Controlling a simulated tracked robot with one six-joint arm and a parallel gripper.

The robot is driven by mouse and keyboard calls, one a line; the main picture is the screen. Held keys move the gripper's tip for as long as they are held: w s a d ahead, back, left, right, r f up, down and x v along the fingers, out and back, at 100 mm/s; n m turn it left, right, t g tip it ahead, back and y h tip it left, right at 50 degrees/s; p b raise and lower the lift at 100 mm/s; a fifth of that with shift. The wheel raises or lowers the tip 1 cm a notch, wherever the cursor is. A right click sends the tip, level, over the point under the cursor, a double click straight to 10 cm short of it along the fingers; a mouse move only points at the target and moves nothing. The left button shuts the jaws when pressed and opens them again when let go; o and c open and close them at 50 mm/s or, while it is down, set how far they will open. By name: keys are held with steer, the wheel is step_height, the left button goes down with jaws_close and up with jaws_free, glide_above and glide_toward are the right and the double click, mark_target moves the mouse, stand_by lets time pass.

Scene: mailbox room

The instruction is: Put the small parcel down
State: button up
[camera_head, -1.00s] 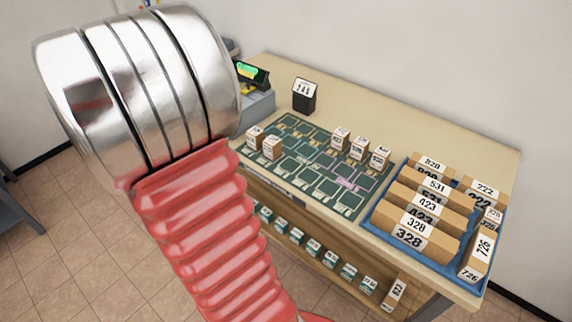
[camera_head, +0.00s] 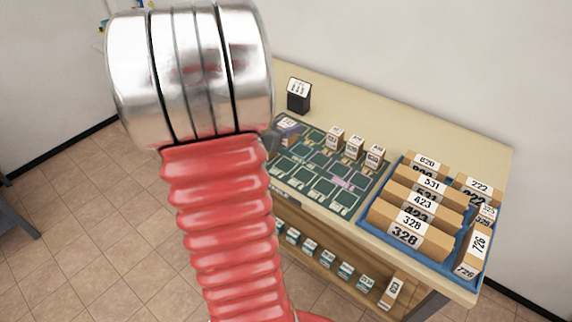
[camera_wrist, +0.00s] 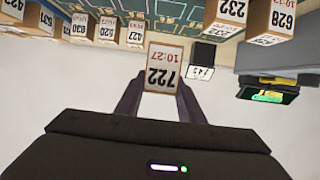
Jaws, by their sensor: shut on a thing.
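In the head view my gripper (camera_head: 288,132) shows small beside my arm, over the back left part of the dark green marked mat (camera_head: 338,187); the mat also shows in the wrist view (camera_wrist: 190,12). I cannot tell whether the parcel touches the mat. Small parcels labelled 232 (camera_wrist: 232,12) and 628 (camera_wrist: 270,18) stand to the right in the wrist view.
Several small parcels (camera_head: 354,148) stand along the mat's back right side. A blue tray (camera_head: 367,226) of larger parcels is at the right. A black stand with a card (camera_head: 299,97) is behind the mat. A grey unit (camera_wrist: 275,62) shows at right in the wrist view.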

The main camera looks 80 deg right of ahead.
mark_target(286, 142)
steer(key=shift+f, duration=2.9)
steer(key=shift+f, duration=2.1)
steer(key=o, duration=0.8)
steer(key=shift+f, duration=0.1)
steer(key=shift+o, duration=0.2)
